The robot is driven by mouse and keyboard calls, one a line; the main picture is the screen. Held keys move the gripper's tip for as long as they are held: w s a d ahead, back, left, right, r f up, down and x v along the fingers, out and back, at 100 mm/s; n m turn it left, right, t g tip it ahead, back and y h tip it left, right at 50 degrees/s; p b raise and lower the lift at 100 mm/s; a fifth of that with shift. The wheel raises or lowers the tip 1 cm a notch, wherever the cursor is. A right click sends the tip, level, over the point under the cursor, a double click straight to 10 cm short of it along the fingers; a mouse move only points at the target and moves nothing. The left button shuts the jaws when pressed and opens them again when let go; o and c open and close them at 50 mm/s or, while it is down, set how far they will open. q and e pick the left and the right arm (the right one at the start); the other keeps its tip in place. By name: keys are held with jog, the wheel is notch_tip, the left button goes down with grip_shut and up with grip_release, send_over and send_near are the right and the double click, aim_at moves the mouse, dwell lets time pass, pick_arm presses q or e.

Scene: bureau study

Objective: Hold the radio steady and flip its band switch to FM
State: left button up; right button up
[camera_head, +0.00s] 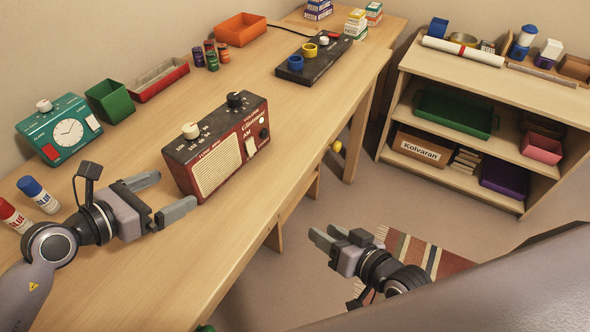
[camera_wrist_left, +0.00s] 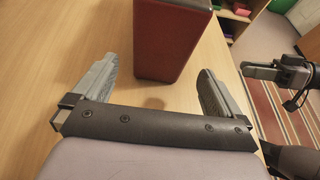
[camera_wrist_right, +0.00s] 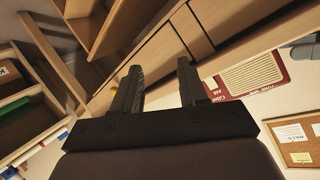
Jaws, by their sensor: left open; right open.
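The dark red radio (camera_head: 190,158) stands upright on the wooden table (camera_head: 285,125), with a cream speaker grille and cream and black knobs on top. Its white band switch (camera_head: 250,147) is on the front right, below the letters AM; I cannot tell its setting. My left gripper (camera_head: 162,193) is open at the radio's left end. In the left wrist view the radio's end (camera_wrist_left: 170,45) is just ahead, between the line of the fingers, with no visible contact. My right gripper (camera_head: 323,233) is open and empty over the floor before the table. The radio also shows in the right wrist view (camera_wrist_right: 278,68).
Glue bottles (camera_head: 38,195) are near my left arm. A black panel with knobs (camera_head: 300,70) lies farther along. A shelf unit (camera_head: 480,90) stands right.

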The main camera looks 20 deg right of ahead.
aim_at(183, 184)
pick_arm(q)
jog(key=shift+w+d+f, duration=0.1)
jog(key=shift+w+d, duration=0.15)
jog(key=shift+d, duration=0.05)
jog(key=shift+x, duration=3.15)
pick_arm(e)
jog(key=shift+w+a+r+m+t+y, duration=0.15)
jog(key=shift+w+a+r+m+y, duration=0.6)
jog(key=shift+w+r+m, duration=0.8)
jog(key=shift+w+a+r+m+t+y, duration=0.1)
jog(key=shift+w+a+r+m+y, duration=0.3)
jog(key=shift+w+r+m+y, duration=0.9)
jog(key=shift+w+a+r+m+t+y, duration=0.15)
jog(key=shift+w+a+r+m+y, duration=0.45)
jog(key=shift+w+r+m, duration=1.25)
pick_arm(q)
jog(key=shift+f, duration=0.1)
pick_arm(e)
jog(key=shift+w+r+n, duration=0.15)
jog(key=shift+w+n, duration=0.15)
jog(key=shift+w, duration=0.1)
